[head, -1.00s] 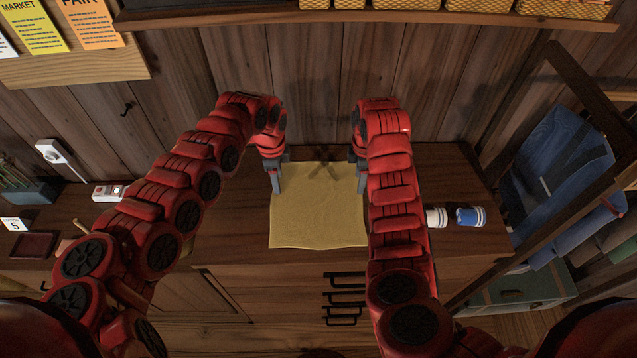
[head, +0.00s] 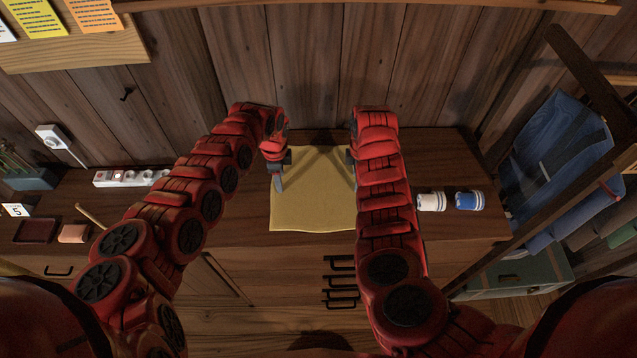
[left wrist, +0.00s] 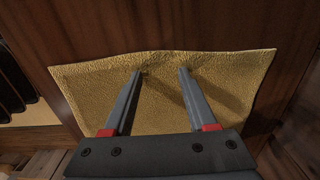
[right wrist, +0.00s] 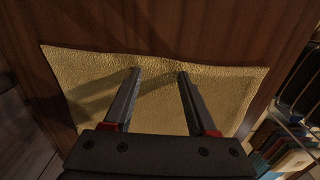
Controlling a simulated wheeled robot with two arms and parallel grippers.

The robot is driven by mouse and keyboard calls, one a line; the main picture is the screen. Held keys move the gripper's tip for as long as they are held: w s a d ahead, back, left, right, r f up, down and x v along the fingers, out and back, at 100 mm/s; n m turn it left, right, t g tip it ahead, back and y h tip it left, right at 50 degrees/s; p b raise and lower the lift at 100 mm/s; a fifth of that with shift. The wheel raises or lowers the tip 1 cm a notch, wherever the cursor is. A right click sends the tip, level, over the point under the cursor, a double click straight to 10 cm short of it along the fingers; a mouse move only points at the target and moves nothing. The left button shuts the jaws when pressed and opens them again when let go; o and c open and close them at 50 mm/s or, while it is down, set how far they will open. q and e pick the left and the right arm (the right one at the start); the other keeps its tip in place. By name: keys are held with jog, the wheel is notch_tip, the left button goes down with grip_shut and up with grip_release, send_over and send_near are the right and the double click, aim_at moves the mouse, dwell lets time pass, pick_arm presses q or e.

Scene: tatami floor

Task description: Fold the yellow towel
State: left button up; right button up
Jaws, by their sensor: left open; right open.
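The yellow towel (head: 312,205) lies spread out on the wooden counter, its near edge close to the counter's front edge. My left gripper (head: 279,182) is over the towel's left side, pointing down. My right gripper (head: 352,178) is at the towel's right side, partly hidden by its own arm. In the left wrist view the open fingers (left wrist: 160,72) are over the towel (left wrist: 160,105), tips near one edge. In the right wrist view the open fingers (right wrist: 158,72) are likewise near a towel edge (right wrist: 215,85). Both grippers are empty; whether the tips touch the cloth I cannot tell.
Two blue and white cups (head: 431,202) (head: 468,201) lie right of my right arm. A power strip (head: 130,178), an orange-brown block (head: 73,233) and a dark tray (head: 36,230) are at the left. A wooden wall (head: 320,70) stands behind the counter.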

pick_arm(q)
jog(key=shift+f, duration=0.25)
pick_arm(e)
jog(key=shift+f, duration=0.25)
pick_arm(q)
jog(key=shift+r, duration=0.1)
pick_arm(e)
jog(key=shift+r, duration=0.1)
pick_arm(q)
grip_shut()
pick_arm(e)
jog(key=shift+s, duration=0.1)
grip_shut()
pick_arm(q)
jog(key=shift+r, duration=0.1)
